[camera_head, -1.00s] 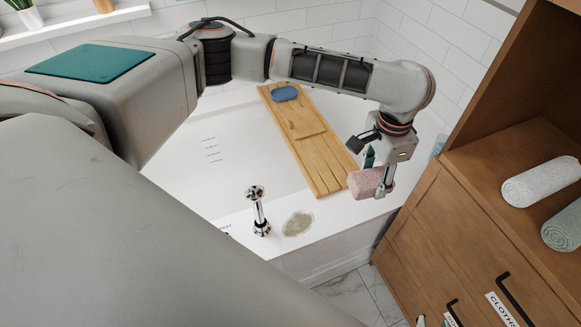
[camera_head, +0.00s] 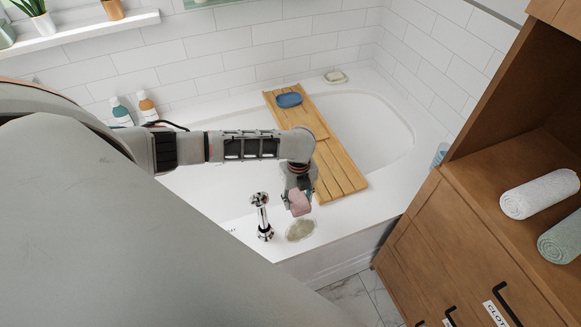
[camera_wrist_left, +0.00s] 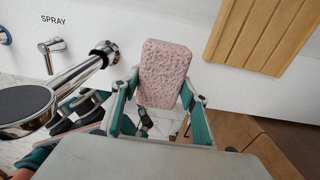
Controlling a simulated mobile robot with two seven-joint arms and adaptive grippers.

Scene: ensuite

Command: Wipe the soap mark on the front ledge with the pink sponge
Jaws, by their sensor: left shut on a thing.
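The pink sponge (camera_head: 300,202) is in my left gripper (camera_head: 299,194), which is shut on it. In the left wrist view the sponge (camera_wrist_left: 165,74) stands between the two teal-lined fingers (camera_wrist_left: 160,108). The soap mark (camera_head: 300,230) is a greyish-green oval patch on the white front ledge (camera_head: 335,220) of the bathtub. The sponge is just above the far side of the mark in the head view; I cannot tell whether it touches the ledge.
A chrome tap (camera_head: 262,215) stands on the ledge just left of the mark. A wooden bath board (camera_head: 340,165) with a blue dish (camera_head: 289,100) spans the tub. A wooden cabinet (camera_head: 440,240) with rolled towels stands at the right.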

